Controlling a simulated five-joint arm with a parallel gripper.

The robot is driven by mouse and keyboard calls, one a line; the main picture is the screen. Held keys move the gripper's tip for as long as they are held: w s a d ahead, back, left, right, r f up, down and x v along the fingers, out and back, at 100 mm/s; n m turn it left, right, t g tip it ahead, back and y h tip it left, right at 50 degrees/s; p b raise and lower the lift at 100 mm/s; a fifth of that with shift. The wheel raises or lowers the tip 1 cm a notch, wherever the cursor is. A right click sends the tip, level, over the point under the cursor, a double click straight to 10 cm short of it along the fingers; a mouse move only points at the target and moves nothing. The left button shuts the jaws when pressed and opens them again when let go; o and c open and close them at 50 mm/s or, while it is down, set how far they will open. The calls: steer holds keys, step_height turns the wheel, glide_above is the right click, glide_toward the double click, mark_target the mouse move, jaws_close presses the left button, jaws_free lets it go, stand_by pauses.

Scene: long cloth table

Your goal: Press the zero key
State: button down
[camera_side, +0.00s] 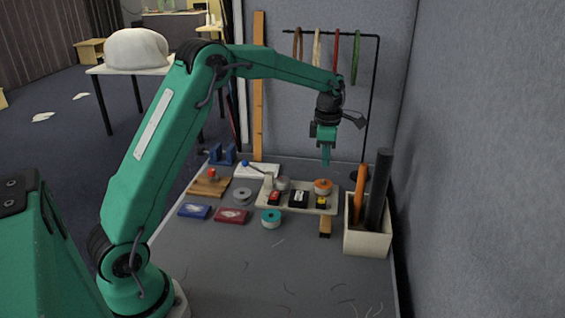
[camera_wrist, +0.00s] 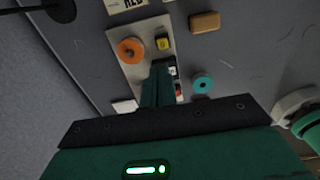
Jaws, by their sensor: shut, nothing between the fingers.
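A pale panel (camera_side: 262,204) lies on the table, and it also shows in the wrist view (camera_wrist: 146,24). Along its front are a red unit (camera_side: 275,198), a black unit (camera_side: 298,200) and a yellow unit (camera_side: 321,203). Behind them stand an orange round piece (camera_side: 323,186) and a grey round piece (camera_side: 283,184). I cannot read which part is the zero key. My gripper (camera_side: 326,163) is shut and empty, pointing down above the panel's back right. In the wrist view, my gripper (camera_wrist: 159,66) hides part of the panel, with the orange piece (camera_wrist: 131,51) left of the fingers.
A teal spool (camera_side: 271,218) and a wooden block (camera_side: 325,227) lie in front of the panel. A pale bin (camera_side: 367,239) holding upright rods stands to the right. Red (camera_side: 232,216) and blue (camera_side: 194,211) boxes lie left. The front table is mostly clear, with thin strands.

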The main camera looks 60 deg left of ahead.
steer(key=shift+r, duration=0.95)
steer(key=shift+s, duration=0.1)
steer(key=s+d+r+m+t, duration=0.1)
steer(key=s+d+r+m, duration=0.2)
steer(key=s+r+m, duration=0.35)
steer(key=s+d+r+m+t, duration=0.2)
steer(key=s+r+m, duration=0.2)
steer(key=s+m, duration=0.45)
steer(key=s+d+f+m+t, duration=0.1)
steer(key=s+m, duration=0.5)
steer(key=s, duration=0.2)
steer(key=s+d+f+m+t, duration=0.1)
steer(key=s+d+f+m, duration=0.1)
steer(key=s+m, duration=0.4)
steer(key=shift+s, duration=0.9)
